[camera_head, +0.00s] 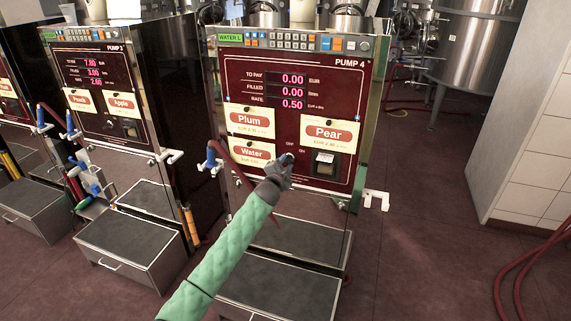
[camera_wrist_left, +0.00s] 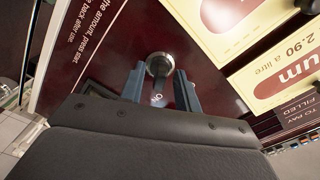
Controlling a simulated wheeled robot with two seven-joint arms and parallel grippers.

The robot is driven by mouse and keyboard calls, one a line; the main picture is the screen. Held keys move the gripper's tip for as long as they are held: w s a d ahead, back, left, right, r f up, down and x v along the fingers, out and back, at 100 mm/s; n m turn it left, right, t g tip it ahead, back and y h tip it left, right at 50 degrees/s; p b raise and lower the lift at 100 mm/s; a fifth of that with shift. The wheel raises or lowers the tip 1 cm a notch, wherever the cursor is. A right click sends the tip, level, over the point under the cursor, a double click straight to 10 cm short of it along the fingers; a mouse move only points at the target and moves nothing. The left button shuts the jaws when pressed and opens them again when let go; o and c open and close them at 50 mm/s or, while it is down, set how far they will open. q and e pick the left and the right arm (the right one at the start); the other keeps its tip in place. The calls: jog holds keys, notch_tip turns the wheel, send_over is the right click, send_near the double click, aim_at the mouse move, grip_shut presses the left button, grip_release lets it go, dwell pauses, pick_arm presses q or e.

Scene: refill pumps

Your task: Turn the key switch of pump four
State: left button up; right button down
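Pump four (camera_head: 292,110) stands in the middle of the head view, with a dark red front and lit displays. Its key switch shows in the left wrist view as a round metal piece (camera_wrist_left: 160,64), with a small ON label below it. My left gripper (camera_head: 286,160) is at the lower middle of the panel, beside the OFF and ON labels, and covers the switch there. In the wrist view its two fingers (camera_wrist_left: 161,78) stand apart, one on each side of the round piece. Contact cannot be told. My right gripper is not in view.
Plum (camera_head: 249,120), Water (camera_head: 247,152) and Pear (camera_head: 331,132) cards are on the panel around the gripper. A black square fitting (camera_head: 325,164) is to its right. A blue nozzle (camera_head: 211,157) hangs on the left side. Pump three (camera_head: 105,92) stands further left.

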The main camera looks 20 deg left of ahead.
pick_arm(q)
jog(key=shift+c, duration=0.2)
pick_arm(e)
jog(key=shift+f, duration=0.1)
pick_arm(q)
grip_shut()
jog(key=shift+n, duration=0.3)
jog(key=n, duration=1.1)
jog(key=shift+d+f, duration=0.1)
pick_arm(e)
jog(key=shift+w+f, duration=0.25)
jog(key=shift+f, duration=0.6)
pick_arm(q)
jog(key=shift+n, duration=0.3)
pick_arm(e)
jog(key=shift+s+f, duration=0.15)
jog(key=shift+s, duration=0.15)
